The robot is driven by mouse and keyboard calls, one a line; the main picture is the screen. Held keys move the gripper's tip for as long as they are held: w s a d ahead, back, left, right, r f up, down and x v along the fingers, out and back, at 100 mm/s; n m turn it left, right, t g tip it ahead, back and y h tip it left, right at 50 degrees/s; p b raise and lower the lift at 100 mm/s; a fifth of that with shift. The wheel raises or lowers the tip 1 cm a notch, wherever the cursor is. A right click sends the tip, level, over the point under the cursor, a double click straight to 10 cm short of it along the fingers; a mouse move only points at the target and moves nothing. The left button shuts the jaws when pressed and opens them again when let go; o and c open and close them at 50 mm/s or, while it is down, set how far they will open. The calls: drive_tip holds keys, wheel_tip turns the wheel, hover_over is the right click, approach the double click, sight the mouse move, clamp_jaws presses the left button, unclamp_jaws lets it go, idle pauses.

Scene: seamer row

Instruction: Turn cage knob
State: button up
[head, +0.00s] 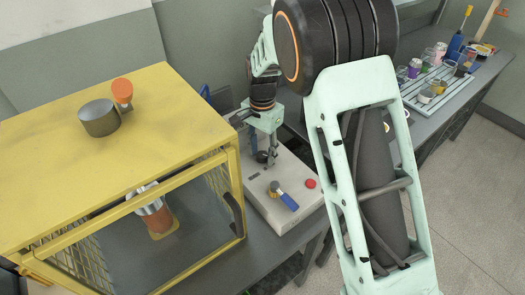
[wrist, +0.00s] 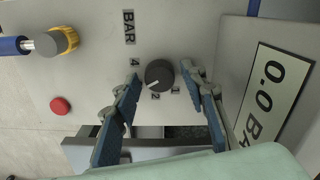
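The dark round knob (wrist: 160,73) sits on a light grey panel in the wrist view, with marks 1, 2 and 4 and the word BAR around it. Its white pointer line is directed to the lower left, between the 2 and 4 marks. My gripper (wrist: 162,78) is open, with one blue-padded finger on each side of the knob. Gaps show between the fingers and the knob. In the head view my gripper (head: 265,158) is low over the grey machine box (head: 262,205), and I cannot make out the knob there.
A blue-handled valve with a yellow collar (wrist: 55,42) and a red button (wrist: 61,106) are on the same panel. A display plate (wrist: 272,92) is close on the right. The yellow cage (head: 120,150) stands left of the box in the head view.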

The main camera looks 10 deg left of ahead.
sight(263, 154)
wheel_tip(263, 154, up, 12)
idle(0.7)
idle(0.4)
